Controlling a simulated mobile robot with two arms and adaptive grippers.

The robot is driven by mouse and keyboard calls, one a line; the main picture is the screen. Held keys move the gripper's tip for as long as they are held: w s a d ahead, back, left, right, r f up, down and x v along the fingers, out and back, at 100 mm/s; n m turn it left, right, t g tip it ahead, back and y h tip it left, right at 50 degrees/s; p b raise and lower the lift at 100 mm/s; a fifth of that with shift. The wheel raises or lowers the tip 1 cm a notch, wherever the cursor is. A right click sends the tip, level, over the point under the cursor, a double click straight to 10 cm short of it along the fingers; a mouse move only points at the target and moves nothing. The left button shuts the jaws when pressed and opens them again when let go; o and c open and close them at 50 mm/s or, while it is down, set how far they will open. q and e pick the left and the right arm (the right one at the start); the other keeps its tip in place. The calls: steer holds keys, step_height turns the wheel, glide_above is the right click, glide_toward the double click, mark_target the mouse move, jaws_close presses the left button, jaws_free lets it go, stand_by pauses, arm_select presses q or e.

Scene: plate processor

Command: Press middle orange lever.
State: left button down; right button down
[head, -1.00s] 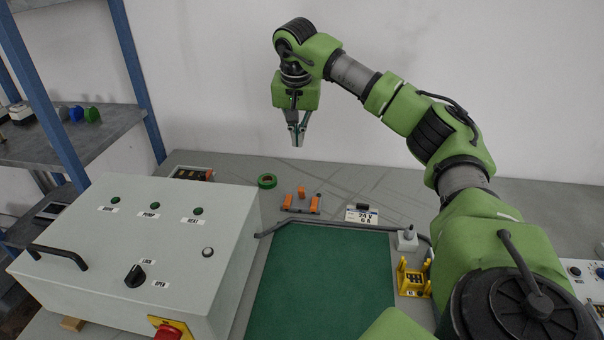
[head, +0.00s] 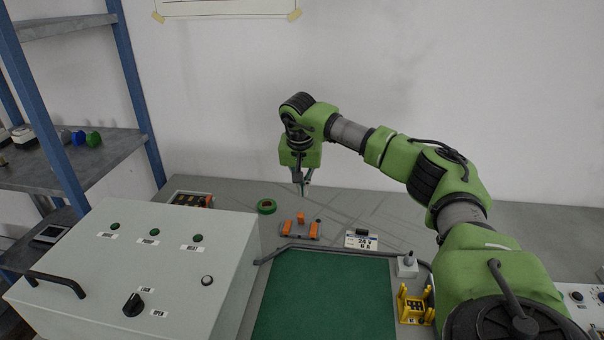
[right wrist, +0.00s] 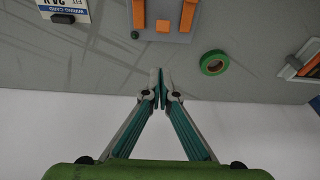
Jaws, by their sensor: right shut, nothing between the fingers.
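The lever block (head: 301,237) is a small grey base with three orange levers on the bench. The middle orange lever (head: 302,218) stands up between the left lever (head: 287,228) and the right lever (head: 315,229). My right gripper (head: 303,193) points down above and behind the block, apart from it. Its fingers are shut and empty. In the right wrist view the fingertips (right wrist: 161,98) meet below the middle lever's small square face (right wrist: 163,25), with bare bench between them. My left gripper is not in view.
A green tape roll (head: 266,206) lies left of the block. A wiring card (head: 361,241) lies right of it. A grey control box (head: 140,260) fills the left. A green mat (head: 325,295) and yellow holder (head: 415,306) are in front. The bench behind is mostly clear.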

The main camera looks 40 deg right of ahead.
mark_target(301, 218)
steer(key=shift+s+a+f+p, duration=0.4)
steer(key=shift+s+a+f, duration=0.65)
steer(key=shift+a+f, duration=0.25)
